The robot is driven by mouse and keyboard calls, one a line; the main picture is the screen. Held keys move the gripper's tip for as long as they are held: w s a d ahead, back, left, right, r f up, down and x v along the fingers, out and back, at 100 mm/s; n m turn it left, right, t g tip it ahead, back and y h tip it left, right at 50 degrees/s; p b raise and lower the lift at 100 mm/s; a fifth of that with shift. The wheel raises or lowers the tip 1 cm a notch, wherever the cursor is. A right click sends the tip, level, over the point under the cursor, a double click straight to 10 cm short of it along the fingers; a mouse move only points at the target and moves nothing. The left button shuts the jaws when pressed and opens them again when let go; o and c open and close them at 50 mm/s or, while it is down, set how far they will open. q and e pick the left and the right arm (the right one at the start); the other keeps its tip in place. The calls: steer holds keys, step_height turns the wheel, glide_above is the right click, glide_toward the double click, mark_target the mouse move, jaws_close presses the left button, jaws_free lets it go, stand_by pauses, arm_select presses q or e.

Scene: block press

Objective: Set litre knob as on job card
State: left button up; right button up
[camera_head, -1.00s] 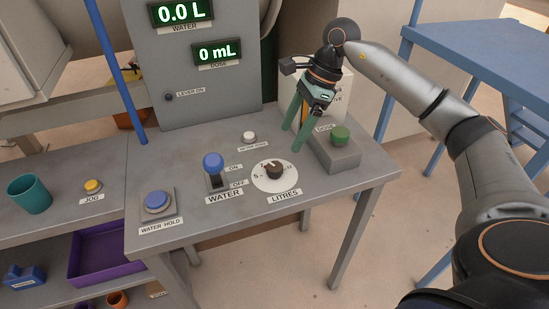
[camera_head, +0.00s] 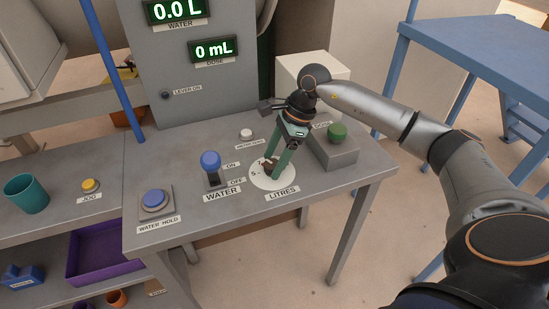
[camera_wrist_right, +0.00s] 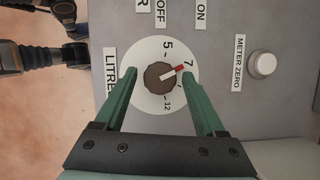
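The litre knob (camera_head: 267,164) is dark and round, on a white dial (camera_head: 258,179) labelled LITRES. In the right wrist view the knob (camera_wrist_right: 158,79) shows whole. Its red and white pointer (camera_wrist_right: 173,71) is turned to about the 7 mark; 5 and 12 are also readable. My right gripper (camera_head: 273,169) is over the dial, its green fingers on either side of the knob. In the wrist view the right gripper (camera_wrist_right: 158,74) is open, with a gap between each finger and the knob. No job card is readable. My left gripper is not in view.
The blue WATER lever (camera_head: 211,162) stands left of the dial. The white meter-zero button (camera_head: 246,134) is behind it, and the green DOSE button (camera_head: 337,131) on its grey box is to the right. The WATER display (camera_head: 175,11) reads 0.0 L, the DOSE display (camera_head: 213,50) 0 mL.

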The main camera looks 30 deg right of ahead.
jaws_close()
stand_by(0.3)
